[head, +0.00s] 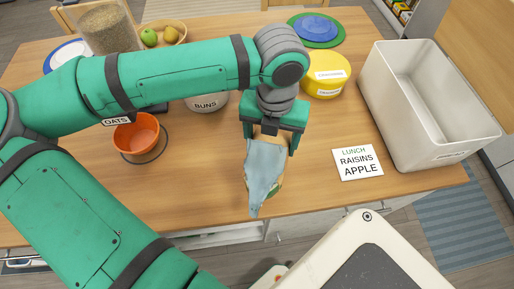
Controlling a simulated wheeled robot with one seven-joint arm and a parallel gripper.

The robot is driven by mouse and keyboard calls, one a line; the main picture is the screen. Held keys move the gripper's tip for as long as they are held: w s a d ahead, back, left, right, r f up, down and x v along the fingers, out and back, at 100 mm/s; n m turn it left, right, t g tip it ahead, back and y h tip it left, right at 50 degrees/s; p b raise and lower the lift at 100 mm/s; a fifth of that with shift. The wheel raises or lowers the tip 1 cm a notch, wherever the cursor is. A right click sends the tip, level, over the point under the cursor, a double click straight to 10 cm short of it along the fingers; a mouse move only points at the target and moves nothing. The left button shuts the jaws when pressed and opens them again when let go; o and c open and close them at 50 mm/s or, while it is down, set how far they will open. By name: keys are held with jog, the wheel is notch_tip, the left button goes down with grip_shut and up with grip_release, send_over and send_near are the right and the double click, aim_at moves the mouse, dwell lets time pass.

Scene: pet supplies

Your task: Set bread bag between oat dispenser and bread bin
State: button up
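The bread bag (263,165) is a pale blue, limp-looking bag with a tan part showing beside it, near the table's front edge. My gripper (270,142) is above its upper end, with one finger on each side. Whether the fingers press on the bag, and whether it is lifted, I cannot tell. The oat dispenser (108,30) is a clear, grain-filled container at the back left; its OATS label is partly covered by my arm. A large, open, empty white bin (385,95) stands at the right; its small front label is unreadable here, so I cannot confirm it is the bread bin.
An orange bowl (137,132) stands left of my gripper. A white BUNS container (207,104) is partly behind my arm. A yellow tub (325,75) stands behind right. A lunch card (357,163) lies before the white bin. Fruit in a bowl (172,30) is at the back.

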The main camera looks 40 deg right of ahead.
aim_at(256, 131)
jog(key=w+f, duration=0.1)
jog(key=f, duration=0.1)
jog(key=w+a+f, duration=0.1)
jog(key=w+f, duration=0.1)
jog(key=shift+w+a+f, duration=0.1)
jog(key=shift+w+f, duration=0.1)
jog(key=shift+f, duration=0.8)
jog(key=shift+w+a+f, duration=0.1)
jog(key=shift+w+f, duration=0.1)
jog(key=shift+f, duration=0.75)
jog(key=shift+f, duration=0.1)
jog(key=o, duration=1.5)
jog(key=shift+c, duration=0.2)
notch_tip(256, 131, up, 12)
jog(key=shift+w, duration=0.1)
